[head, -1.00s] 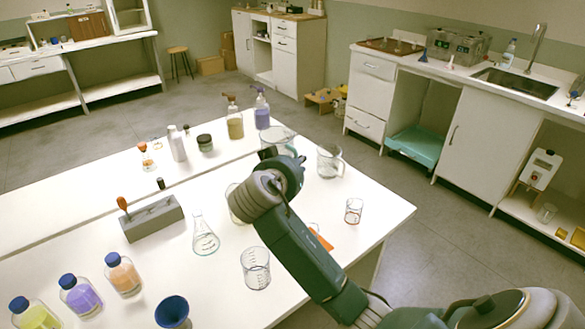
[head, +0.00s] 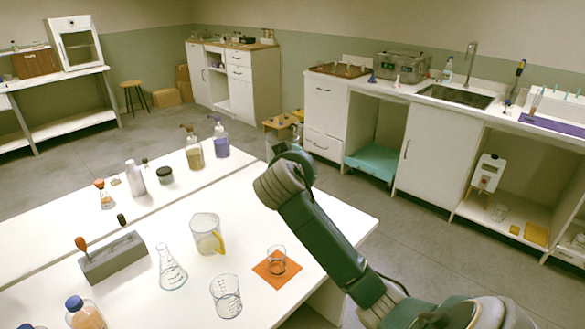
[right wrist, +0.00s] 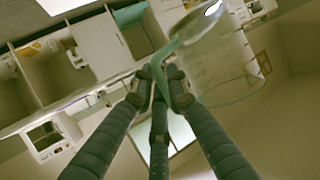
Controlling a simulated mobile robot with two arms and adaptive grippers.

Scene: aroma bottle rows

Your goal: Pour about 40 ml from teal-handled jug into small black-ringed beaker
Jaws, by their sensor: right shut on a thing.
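My right gripper (right wrist: 160,82) is shut on the teal handle of a clear jug (right wrist: 222,65), seen in the right wrist view. In the head view the jug (head: 277,143) is small and partly hidden behind my right wrist, held up beyond the table's far right part. Its fill level and exact tilt are unclear. A small clear beaker with what looks like a dark ring (head: 276,260) stands upright on an orange mat (head: 262,271), left of my right forearm and well apart from the jug. My left gripper is not in view.
A larger beaker (head: 226,298), a conical flask (head: 172,270) and a yellow-handled jug (head: 208,236) stand left of the mat. A grey rack (head: 115,258) and several bottles are further left and back.

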